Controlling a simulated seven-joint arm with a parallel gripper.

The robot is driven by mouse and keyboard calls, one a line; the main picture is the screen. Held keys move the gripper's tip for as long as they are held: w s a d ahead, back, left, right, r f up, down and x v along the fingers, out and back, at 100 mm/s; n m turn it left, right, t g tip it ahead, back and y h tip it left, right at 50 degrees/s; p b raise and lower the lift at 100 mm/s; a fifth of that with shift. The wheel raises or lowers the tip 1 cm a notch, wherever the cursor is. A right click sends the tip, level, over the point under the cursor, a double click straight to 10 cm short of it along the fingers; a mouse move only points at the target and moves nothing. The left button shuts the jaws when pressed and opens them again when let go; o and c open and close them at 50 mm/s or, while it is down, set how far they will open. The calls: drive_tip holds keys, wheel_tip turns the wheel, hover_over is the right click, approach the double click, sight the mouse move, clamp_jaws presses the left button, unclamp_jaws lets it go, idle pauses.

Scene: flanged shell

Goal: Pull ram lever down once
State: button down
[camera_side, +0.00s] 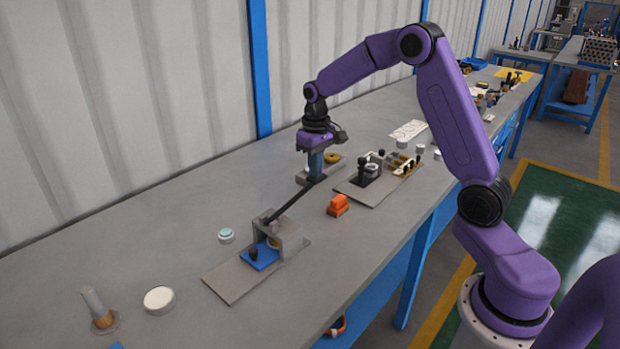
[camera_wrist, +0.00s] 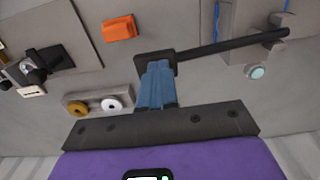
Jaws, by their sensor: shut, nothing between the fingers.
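The ram lever (camera_side: 291,204) is a dark bar that slants up from the grey press (camera_side: 289,236) towards my gripper. In the wrist view the lever (camera_wrist: 228,46) runs from the upper right to the dark block at my fingertips. My gripper (camera_side: 316,178) points down with its blue fingers shut, right at the lever's free end. The fingers of my gripper (camera_wrist: 156,75) also show shut in the wrist view. I cannot tell whether they touch the lever. A blue block (camera_side: 259,258) sits at the press, on a grey base plate (camera_side: 229,281).
An orange block (camera_side: 338,205) lies right of my gripper. A fixture plate (camera_side: 371,190) with clamps stands beyond it. A small tray with rings (camera_wrist: 92,103) is close behind my gripper. A teal-topped cap (camera_side: 225,236) and a white disc (camera_side: 159,299) lie left of the press.

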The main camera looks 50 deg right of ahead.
drive_tip(key=shift+f, duration=2.75)
wheel_tip(320, 180, up, 13)
idle(1.3)
